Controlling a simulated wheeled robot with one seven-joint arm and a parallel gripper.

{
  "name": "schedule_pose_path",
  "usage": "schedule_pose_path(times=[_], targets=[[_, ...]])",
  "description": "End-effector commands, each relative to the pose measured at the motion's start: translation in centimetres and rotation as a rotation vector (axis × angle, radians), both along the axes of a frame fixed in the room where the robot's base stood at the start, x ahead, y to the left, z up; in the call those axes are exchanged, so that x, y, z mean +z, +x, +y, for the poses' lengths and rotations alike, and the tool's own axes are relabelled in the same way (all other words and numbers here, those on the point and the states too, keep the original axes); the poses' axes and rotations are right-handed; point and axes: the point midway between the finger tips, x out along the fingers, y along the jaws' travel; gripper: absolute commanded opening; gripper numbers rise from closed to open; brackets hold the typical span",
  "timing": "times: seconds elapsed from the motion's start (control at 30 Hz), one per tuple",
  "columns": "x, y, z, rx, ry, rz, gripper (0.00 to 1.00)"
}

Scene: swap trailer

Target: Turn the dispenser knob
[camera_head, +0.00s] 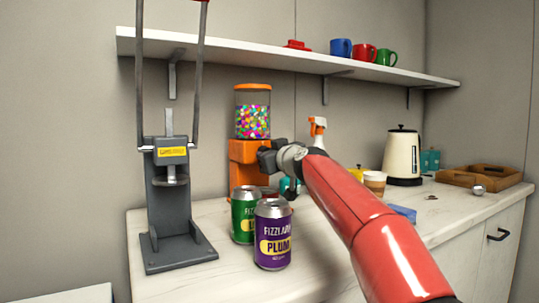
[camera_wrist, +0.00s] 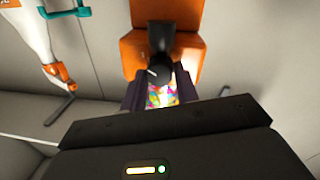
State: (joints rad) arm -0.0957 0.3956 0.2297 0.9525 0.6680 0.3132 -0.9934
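The candy dispenser (camera_head: 247,152) has an orange base and lid and a clear jar of colourful candy. It stands on the counter behind two cans. My gripper (camera_head: 266,160) is in front of its orange base and hides the knob in the head view. In the wrist view, the dark knob (camera_wrist: 161,72) sticks out from the orange base (camera_wrist: 191,58). My gripper's two fingers (camera_wrist: 161,92) are apart, one on each side of the knob's end. Candy shows between them. I cannot tell whether either finger touches the knob.
A green can (camera_head: 243,218) and a purple Plum can (camera_head: 272,240) stand below my gripper. A grey press (camera_head: 172,205) is at the left. A spray bottle (camera_head: 318,133), kettle (camera_head: 402,158) and wooden tray (camera_head: 478,177) are to the right. A shelf (camera_head: 225,50) runs above.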

Motion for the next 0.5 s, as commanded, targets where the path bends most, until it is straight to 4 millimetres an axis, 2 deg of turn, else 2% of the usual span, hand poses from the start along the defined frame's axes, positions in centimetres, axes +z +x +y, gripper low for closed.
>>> schedule_pose_path(times=[0.03, 0.1, 0.13, 0.5], targets=[[0.0, 0.0, -0.01, 0.0, 0.0, 0.0, 0.18], [0.0, 0.0, -0.01, 0.0, 0.0, 0.0, 0.09], [0.0, 0.0, -0.01, 0.0, 0.0, 0.0, 0.08], [0.11, -0.01, -0.03, 0.0, 0.064, 0.044, 0.08]])
